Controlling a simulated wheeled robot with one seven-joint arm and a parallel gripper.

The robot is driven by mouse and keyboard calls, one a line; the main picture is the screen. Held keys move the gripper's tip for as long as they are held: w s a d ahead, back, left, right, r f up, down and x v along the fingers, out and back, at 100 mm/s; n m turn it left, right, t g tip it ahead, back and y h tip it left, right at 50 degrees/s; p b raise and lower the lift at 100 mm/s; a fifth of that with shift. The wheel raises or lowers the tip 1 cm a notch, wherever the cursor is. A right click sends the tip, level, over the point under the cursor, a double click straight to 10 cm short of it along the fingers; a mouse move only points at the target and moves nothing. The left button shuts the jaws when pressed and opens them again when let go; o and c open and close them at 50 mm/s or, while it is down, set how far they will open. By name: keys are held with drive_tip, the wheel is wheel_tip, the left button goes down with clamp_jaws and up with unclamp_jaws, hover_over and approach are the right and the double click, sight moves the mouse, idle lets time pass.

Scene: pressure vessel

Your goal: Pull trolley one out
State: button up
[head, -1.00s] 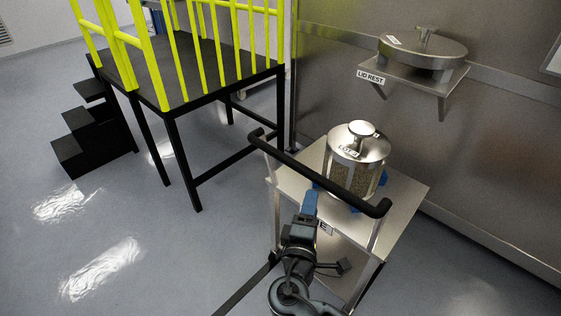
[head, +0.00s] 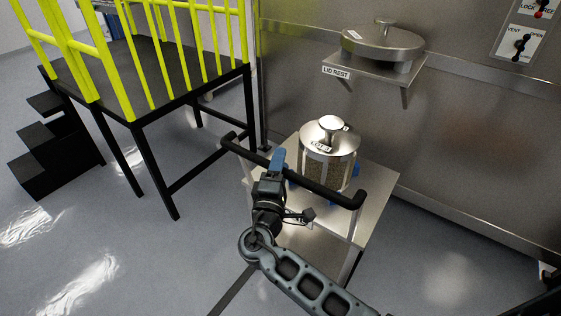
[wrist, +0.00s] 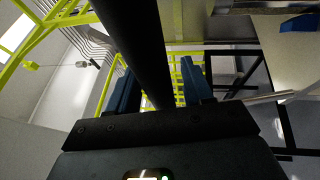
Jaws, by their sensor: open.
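The trolley (head: 378,190) is a steel cart with a black push handle (head: 318,187) across its near side. On it stands a clear-walled canister (head: 330,145) with a steel lid, a white knob and a small label. My gripper (head: 278,160) with blue fingers is at the left half of the handle. In the wrist view, my open gripper (wrist: 160,85) has one finger on each side of the black handle bar (wrist: 138,40). The bar passes between them; I cannot tell whether either finger touches it.
A black platform (head: 160,85) with yellow rails and black steps (head: 50,150) stands to the left. A steel wall behind carries a lid rest shelf (head: 375,72) with a round lid (head: 383,42) and a control panel (head: 522,35). The floor at left front is clear.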

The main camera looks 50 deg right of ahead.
drive_tip(key=shift+d, duration=0.25)
clamp_jaws()
idle(0.3)
